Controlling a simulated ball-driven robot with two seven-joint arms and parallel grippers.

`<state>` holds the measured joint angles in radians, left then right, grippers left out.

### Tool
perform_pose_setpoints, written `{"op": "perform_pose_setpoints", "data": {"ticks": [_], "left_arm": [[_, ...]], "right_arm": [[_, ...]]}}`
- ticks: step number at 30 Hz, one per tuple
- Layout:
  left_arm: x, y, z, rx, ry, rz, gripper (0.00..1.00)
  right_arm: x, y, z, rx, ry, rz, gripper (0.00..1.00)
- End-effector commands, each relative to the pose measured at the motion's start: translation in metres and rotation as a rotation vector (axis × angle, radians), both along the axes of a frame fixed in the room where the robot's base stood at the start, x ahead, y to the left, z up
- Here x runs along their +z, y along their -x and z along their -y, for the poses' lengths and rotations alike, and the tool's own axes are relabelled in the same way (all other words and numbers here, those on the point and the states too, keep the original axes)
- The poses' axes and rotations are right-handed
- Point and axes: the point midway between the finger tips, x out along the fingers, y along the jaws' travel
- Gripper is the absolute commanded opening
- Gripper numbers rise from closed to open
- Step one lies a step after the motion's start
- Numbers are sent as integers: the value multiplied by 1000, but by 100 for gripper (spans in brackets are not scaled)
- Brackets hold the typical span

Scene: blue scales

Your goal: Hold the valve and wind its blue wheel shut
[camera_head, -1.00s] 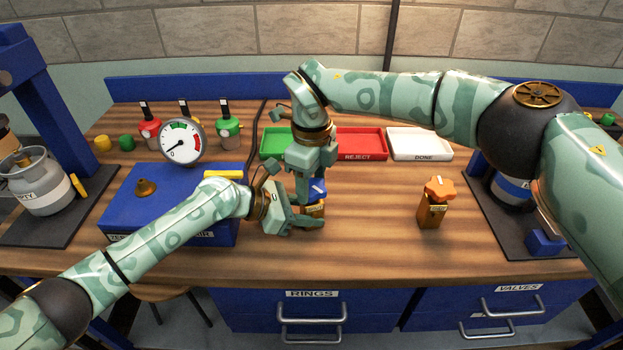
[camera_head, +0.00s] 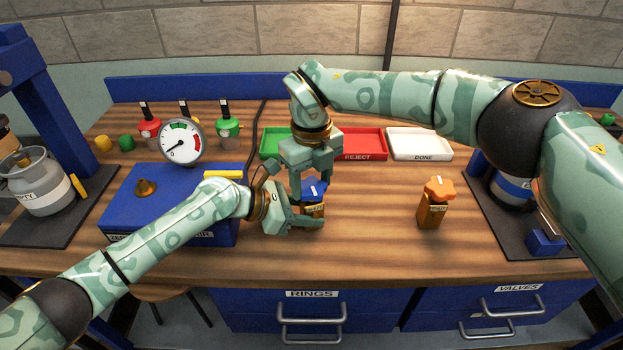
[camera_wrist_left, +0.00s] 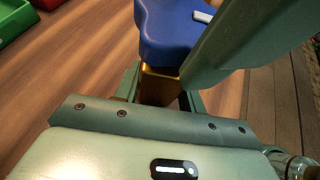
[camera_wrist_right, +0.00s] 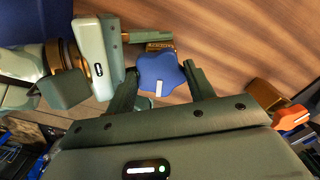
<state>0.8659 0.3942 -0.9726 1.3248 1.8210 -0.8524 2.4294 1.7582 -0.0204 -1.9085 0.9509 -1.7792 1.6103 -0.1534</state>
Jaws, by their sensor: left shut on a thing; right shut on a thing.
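The valve has a brown-gold body (camera_head: 314,210) and a blue lobed wheel (camera_head: 314,188) on top. It stands upright on the bench, left of centre. My left gripper (camera_head: 308,222) is shut on the body from the left side, low near the bench. In the left wrist view the body (camera_wrist_left: 158,86) shows between the fingers, under the blue wheel (camera_wrist_left: 168,38). My right gripper (camera_head: 310,184) points down from above, shut on the wheel. In the right wrist view the wheel (camera_wrist_right: 161,78), with a white mark, lies between its two fingers.
A second valve (camera_head: 431,214) with an orange wheel (camera_head: 440,188) stands to the right. Green (camera_head: 273,143), red (camera_head: 362,143) and white (camera_head: 420,143) trays lie behind. A blue box (camera_head: 165,196) with a gauge (camera_head: 181,141) is at the left. Bench between the valves is clear.

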Motion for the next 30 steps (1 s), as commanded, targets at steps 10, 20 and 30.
{"op": "perform_pose_setpoints", "data": {"ticks": [10,20,30], "left_arm": [[0,0,0,0,1,-1,27],[0,0,0,0,1,-1,27],[0,0,0,0,1,-1,27]], "right_arm": [[1,-1,1,-4,0,4,67],[2,-1,0,-1,0,2,75],[64,-2,0,-2,-1,5,75]]}}
